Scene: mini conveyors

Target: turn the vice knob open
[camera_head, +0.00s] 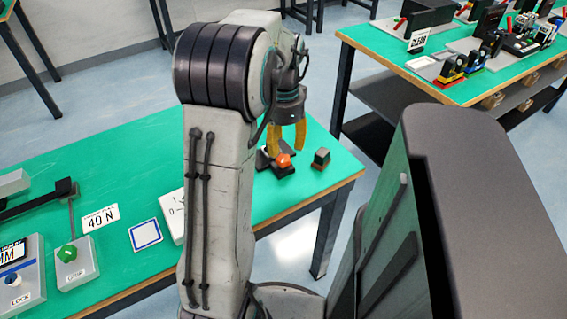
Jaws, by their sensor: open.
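My gripper (285,150) points down at the right end of the green table, its yellow fingers open and apart. Just below the fingers is an orange-red knob (283,160) on a small dark base (263,160), which looks like the vice. The fingertips are close to the knob, but I cannot tell whether they touch it. A small dark block with a grey top (321,159) stands just right of it. My arm hides part of the table left of the knob.
A second green table (360,35) with several devices stands at the back right. The table's right edge is near the block.

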